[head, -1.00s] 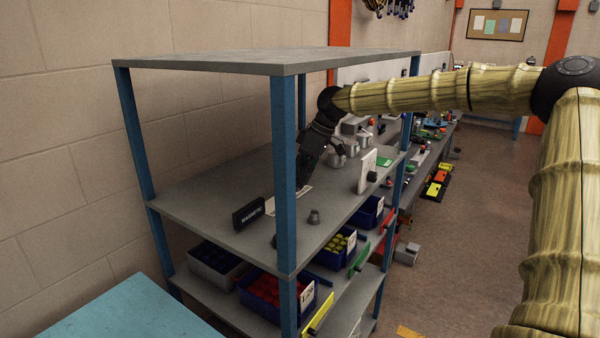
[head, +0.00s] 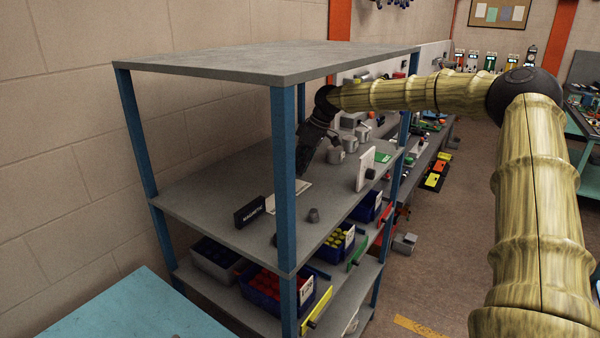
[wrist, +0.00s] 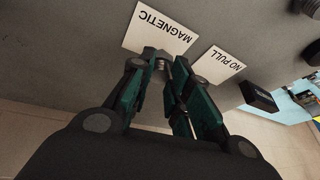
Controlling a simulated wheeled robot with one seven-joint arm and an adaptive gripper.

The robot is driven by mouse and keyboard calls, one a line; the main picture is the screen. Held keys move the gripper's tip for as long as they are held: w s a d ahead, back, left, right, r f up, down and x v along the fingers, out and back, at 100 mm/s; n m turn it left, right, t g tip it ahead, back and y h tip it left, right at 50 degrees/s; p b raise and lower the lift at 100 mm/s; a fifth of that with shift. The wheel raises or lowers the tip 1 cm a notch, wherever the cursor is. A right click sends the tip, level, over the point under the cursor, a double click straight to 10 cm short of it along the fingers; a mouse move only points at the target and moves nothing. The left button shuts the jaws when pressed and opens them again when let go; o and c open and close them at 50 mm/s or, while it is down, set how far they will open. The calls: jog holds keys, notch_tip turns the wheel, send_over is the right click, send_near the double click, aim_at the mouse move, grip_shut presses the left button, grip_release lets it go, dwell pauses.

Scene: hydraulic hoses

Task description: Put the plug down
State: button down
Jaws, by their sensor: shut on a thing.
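My gripper (wrist: 165,66) is shut on a small metallic plug (wrist: 159,63), which shows only in part between the fingertips. The tip is over the near edge of a white card (wrist: 158,29) lettered MAGNETIC; I cannot tell whether the plug touches it. A second white card (wrist: 216,66) reads NO PULL and lies beside it on the grey shelf (wrist: 75,12). In the head view my gripper (head: 303,168) reaches over the middle shelf (head: 190,197), partly behind a blue post. The plug cannot be made out there.
A white upright plate (head: 365,170) stands to the right. Blue posts (head: 284,180) and the top shelf (head: 260,62) enclose the space. Bins (head: 262,291) fill the shelf below.

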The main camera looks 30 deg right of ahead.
jog(key=shift+f+p, duration=1.25)
jog(key=shift+f, duration=0.5)
jog(key=c, duration=1.3)
grip_release()
jog(key=shift+f, duration=0.1)
jog(key=shift+c, duration=0.2)
jog(key=shift+w, duration=0.1)
jog(key=shift+d, duration=0.1)
jog(key=b+v, duration=0.3)
jog(key=v, duration=0.4)
jog(key=shift+r+b, duration=0.35)
jog(key=shift+b, duration=0.05)
